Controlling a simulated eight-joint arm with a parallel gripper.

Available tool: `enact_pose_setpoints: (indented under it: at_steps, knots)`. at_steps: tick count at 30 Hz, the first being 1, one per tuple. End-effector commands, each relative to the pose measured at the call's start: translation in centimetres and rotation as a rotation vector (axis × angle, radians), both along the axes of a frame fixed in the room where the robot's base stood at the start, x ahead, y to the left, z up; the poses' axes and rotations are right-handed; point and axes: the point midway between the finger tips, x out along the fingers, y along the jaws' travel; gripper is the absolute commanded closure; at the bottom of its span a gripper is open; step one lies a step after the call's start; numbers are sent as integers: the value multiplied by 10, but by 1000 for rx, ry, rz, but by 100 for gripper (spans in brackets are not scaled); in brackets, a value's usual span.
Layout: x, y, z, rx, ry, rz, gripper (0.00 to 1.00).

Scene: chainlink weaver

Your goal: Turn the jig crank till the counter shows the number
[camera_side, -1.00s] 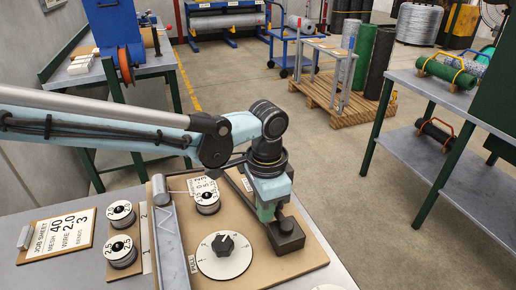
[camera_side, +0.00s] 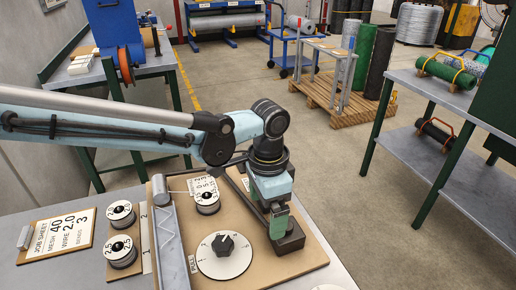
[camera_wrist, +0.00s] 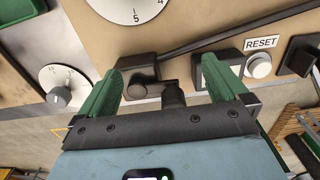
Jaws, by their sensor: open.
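In the wrist view my gripper (camera_wrist: 162,68) is open, its two green fingers well apart. A dark crank arm with a round knob (camera_wrist: 139,91) lies between the fingers; no contact with it is clear. A white dial (camera_wrist: 125,8) with the numerals 4 and 5 is cut off at the top edge, and no pointer shows. In the side view my gripper (camera_side: 279,222) points down over the right part of the tan jig board (camera_side: 305,262) and hides the crank. The job sheet (camera_side: 60,233) reads mesh 40, wire 2.0, bends 3.
A white dial with a black knob (camera_side: 223,243) sits left of my gripper. A RESET button (camera_wrist: 258,66) is right of the fingers.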

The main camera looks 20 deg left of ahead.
Motion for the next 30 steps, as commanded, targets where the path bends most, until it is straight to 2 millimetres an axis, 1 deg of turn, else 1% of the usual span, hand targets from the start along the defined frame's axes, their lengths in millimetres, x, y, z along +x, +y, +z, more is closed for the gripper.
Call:
enact_pose_setpoints:
  at_steps: [5, 7, 21, 25, 30]
  knots:
    - [0, 0, 1, 0, 0, 0, 0]
    - [0, 0, 6, 0, 0, 0, 0]
    - [0, 0, 56, 0, 0, 0, 0]
    - [0, 0, 67, 0, 0, 0, 0]
    - [0, 0, 70, 0, 0, 0, 0]
